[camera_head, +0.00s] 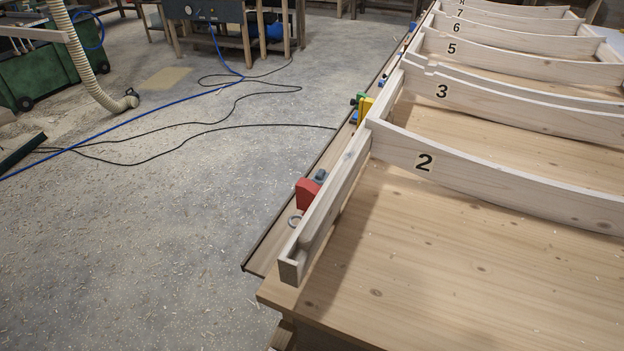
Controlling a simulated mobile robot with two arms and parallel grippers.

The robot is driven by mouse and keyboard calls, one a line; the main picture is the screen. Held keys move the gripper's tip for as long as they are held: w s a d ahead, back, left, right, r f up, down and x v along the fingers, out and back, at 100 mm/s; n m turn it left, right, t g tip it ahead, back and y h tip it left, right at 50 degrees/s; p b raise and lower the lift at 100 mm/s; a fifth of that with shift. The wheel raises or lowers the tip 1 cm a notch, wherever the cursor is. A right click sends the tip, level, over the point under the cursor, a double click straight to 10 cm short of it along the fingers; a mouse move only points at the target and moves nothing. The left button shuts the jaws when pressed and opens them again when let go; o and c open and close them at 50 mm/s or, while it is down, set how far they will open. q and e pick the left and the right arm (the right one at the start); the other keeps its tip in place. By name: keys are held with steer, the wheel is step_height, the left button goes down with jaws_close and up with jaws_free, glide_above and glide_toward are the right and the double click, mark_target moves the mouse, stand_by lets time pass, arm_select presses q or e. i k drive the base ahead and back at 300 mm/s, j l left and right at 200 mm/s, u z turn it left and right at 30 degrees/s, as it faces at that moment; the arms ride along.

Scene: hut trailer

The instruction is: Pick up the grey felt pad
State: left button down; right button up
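I cannot make out a grey felt pad for certain in the head view. A small grey-blue object (320,176) lies on the narrow ledge along the left side of the wooden workbench (420,290), just behind a red block (307,194). It is too small and too covered to tell what it is. A metal ring (294,220) lies in front of the red block. Neither of my grippers shows in this view.
Numbered wooden ribs, such as rib 2 (480,178), stand across the bench behind a side rail (330,205). Yellow (364,108), green and blue items sit farther along the ledge. A blue hose (130,121) and black cables cross the otherwise open concrete floor (150,250).

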mark_target(321, 176)
steer(key=i+j+z, duration=0.15)
steer(key=j+z, duration=0.15)
steer(key=j, duration=0.85)
steer(key=j+z, duration=0.3)
steer(key=j, duration=0.8)
steer(key=i+j+z, duration=0.35)
steer(key=i+j, duration=0.15)
steer(key=i+j+z, duration=0.15)
steer(key=j, duration=0.3)
steer(key=i+j+z, duration=0.35)
steer(key=j, duration=0.4)
steer(key=i+j+z, duration=0.2)
steer(key=j, duration=0.2)
